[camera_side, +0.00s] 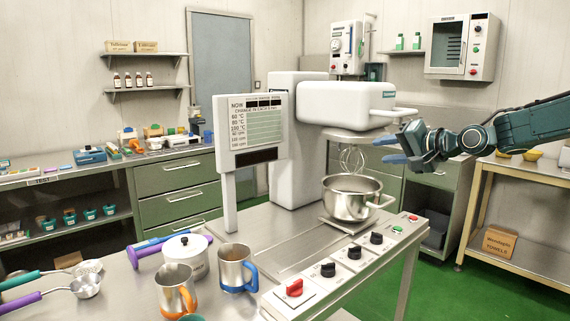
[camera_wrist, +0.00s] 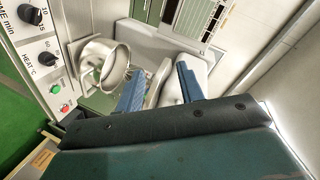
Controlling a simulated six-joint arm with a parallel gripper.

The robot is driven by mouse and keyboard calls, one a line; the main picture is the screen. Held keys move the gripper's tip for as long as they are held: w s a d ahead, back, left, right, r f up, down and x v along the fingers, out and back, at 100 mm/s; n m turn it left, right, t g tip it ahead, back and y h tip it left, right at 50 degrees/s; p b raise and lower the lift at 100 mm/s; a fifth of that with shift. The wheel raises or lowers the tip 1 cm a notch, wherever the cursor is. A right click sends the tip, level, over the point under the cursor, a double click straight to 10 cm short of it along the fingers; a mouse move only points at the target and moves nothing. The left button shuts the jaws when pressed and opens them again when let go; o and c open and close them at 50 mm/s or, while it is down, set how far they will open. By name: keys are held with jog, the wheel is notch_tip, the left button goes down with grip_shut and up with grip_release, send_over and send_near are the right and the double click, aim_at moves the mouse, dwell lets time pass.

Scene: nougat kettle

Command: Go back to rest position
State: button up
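My gripper (camera_side: 384,150) is in front of the white mixer's head (camera_side: 346,104), a little below its pale handle (camera_side: 395,113). In the wrist view its two blue fingers (camera_wrist: 158,70) stand apart. A pale part of the mixer shows between them, and I see nothing held. The steel kettle (camera_side: 352,198) stands on the mixer's base under the wire whisk (camera_side: 351,158), lower and left of my gripper. The kettle also shows in the wrist view (camera_wrist: 92,62), left of the fingers. The mixer's head is level.
A control panel with a red knob (camera_side: 294,288) and black knobs lies along the front edge. A sign board (camera_side: 250,130) stands left of the mixer. Two steel mugs (camera_side: 237,268) and a lidded white pot (camera_side: 186,254) are at the front left. A side table (camera_side: 520,170) is at right.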

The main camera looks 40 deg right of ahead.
jog(key=s+a+f+n+g+y, duration=0.1)
jog(key=s+a+f+n+g, duration=0.1)
jog(key=s+a+n, duration=0.3)
jog(key=s+a+f+n+g+y, duration=0.1)
jog(key=s+a+f+n+g, duration=0.2)
jog(key=a, duration=0.5)
jog(key=s+a+f+n+g, duration=0.2)
jog(key=s+f, duration=0.1)
jog(key=s, duration=0.5)
jog(key=s+a+f+n+g, duration=0.2)
jog(key=s+f+n, duration=0.1)
jog(key=s, duration=0.5)
jog(key=shift+s+a, duration=0.2)
